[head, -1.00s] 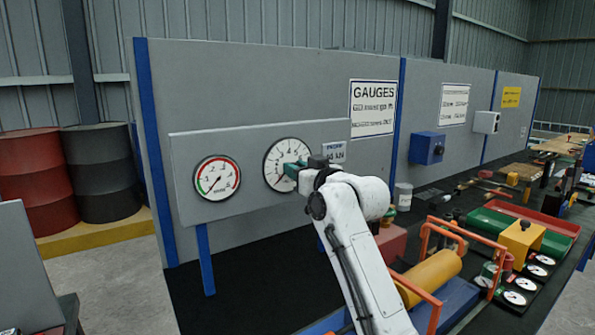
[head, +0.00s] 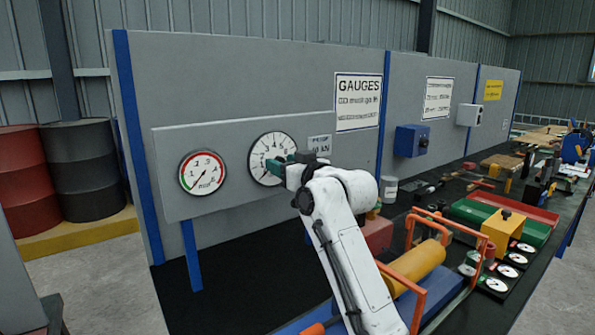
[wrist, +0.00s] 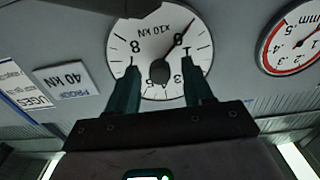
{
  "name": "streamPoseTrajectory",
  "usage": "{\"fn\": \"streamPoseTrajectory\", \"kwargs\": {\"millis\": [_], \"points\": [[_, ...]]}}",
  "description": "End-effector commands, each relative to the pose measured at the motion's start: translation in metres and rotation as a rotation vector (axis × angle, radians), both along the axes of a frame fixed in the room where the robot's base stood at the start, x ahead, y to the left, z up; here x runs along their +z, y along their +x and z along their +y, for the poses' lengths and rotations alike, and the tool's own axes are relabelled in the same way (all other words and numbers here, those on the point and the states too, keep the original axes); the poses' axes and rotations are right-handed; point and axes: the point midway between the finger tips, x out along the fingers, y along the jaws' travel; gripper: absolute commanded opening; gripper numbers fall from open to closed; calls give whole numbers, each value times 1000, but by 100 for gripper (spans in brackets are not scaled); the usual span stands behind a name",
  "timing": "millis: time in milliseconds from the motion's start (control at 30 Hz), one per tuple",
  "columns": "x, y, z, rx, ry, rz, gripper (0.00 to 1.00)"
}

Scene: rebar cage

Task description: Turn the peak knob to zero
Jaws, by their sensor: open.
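The large white round gauge (head: 258,148) is on the grey panel, its dial marked x10 kN; it fills the top of the wrist view (wrist: 150,22), upside down. A dark round knob (wrist: 159,73) sits at its centre. A thin dark pointer runs from near the centre past the 0 mark toward the upper right in the wrist view. My gripper (wrist: 161,66) is open, with one green-black finger on each side of the knob. I cannot tell whether the fingers touch it.
A smaller gauge (head: 203,172) with a red band is left of the large one. A label reading PROOF 40 kN (wrist: 63,81) is beside the dial. Below right, the bench holds a yellow cylinder (head: 415,262) in an orange frame.

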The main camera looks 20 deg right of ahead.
Motion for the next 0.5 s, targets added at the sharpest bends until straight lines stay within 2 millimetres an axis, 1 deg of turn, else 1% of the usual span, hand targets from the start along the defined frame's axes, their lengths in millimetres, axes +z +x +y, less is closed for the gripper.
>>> {"fn": "streamPoseTrajectory", "kwargs": {"millis": [500], "points": [[-1,-77,-26,-2,0,-1,51]]}}
